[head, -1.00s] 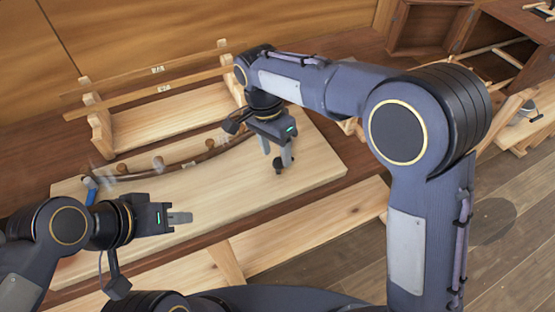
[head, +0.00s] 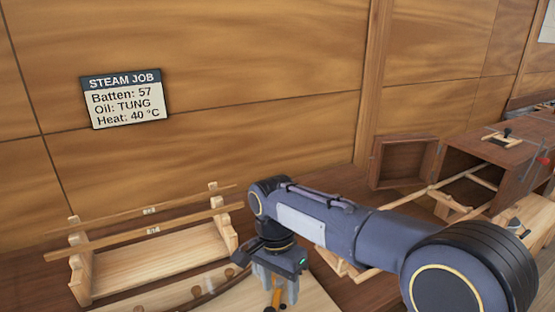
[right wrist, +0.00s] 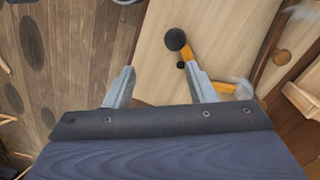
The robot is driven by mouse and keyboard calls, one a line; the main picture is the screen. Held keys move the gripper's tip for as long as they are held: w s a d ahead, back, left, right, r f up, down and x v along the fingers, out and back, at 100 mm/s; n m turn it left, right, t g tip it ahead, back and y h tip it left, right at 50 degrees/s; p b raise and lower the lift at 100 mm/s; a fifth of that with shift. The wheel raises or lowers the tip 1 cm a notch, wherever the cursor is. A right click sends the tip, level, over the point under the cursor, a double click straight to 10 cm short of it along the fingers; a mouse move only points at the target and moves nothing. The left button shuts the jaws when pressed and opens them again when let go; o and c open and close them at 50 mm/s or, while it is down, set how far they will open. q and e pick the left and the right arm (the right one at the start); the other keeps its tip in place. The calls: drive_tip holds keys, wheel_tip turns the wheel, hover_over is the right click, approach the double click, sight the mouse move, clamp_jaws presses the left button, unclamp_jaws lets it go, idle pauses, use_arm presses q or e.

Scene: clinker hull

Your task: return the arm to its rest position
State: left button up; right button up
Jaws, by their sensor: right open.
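My right arm reaches in from the lower right in the head view. Its gripper (head: 278,296) points down over the pale work board (head: 318,297) at the bottom edge. The right wrist view shows its two fingers (right wrist: 163,82) apart, with nothing held between them. An orange-handled tool with a black ball end (right wrist: 186,52) lies beyond the fingertips, nearer the right finger; part of it is hidden. Its orange part shows between the fingers in the head view (head: 276,297). My left arm and gripper are out of view.
A wooden rack (head: 155,266) holding battens stands left of my right gripper. A dark curved strip (head: 186,298) lies in front of it. A sign (head: 126,105) on the wall reads Batten 57, Oil TUNG, Heat 40 °C.

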drive_tip(key=s+d+r+n+t+y, duration=0.25)
drive_tip(key=s+d, duration=0.35)
drive_tip(key=d, duration=0.4)
drive_tip(key=s+d+r+n+t+y, duration=0.1)
drive_tip(key=s+d+y, duration=0.2)
drive_tip(key=s+d, duration=0.5)
drive_tip(key=s+d+f+n+t, duration=0.2)
drive_tip(key=s+d+f+t, duration=0.1)
drive_tip(key=s, duration=0.3)
drive_tip(key=shift+f+h, duration=0.45)
drive_tip(key=shift+f, duration=0.25)
